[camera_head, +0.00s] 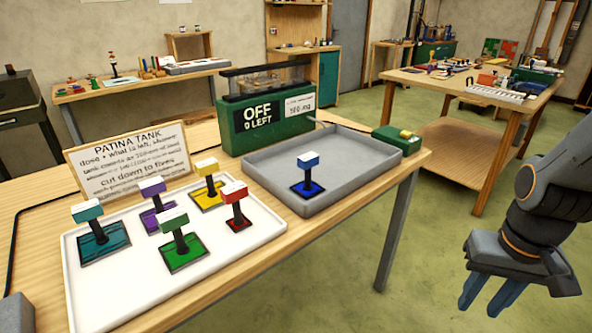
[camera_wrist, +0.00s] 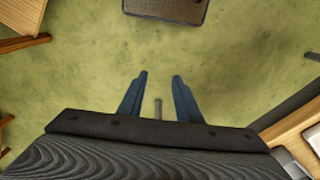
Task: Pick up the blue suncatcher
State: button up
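The blue suncatcher (camera_head: 308,188) stands upright in the grey tray (camera_head: 262,163) near the right end of the wooden table. It has a dark blue base, a dark stem and a blue-and-white top block. My gripper (camera_head: 488,300) hangs at the right of the head view, out over the floor and apart from the table. Its two blue fingers are spread with nothing between them. In the wrist view the open fingers (camera_wrist: 160,80) point over bare green floor, and the suncatcher is not seen there.
A white tray (camera_head: 110,296) at left holds several similar teal, purple, yellow, red and green pieces. A green box (camera_head: 262,130) reading "OFF 0 LEFT" stands behind the grey tray. A small green box (camera_head: 398,140) sits at its right. A sign (camera_head: 130,158) stands behind the white tray.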

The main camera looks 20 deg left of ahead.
aim_at(307, 189)
jog(key=u, duration=0.45)
jog(key=i, duration=0.65)
jog(key=u, duration=0.4)
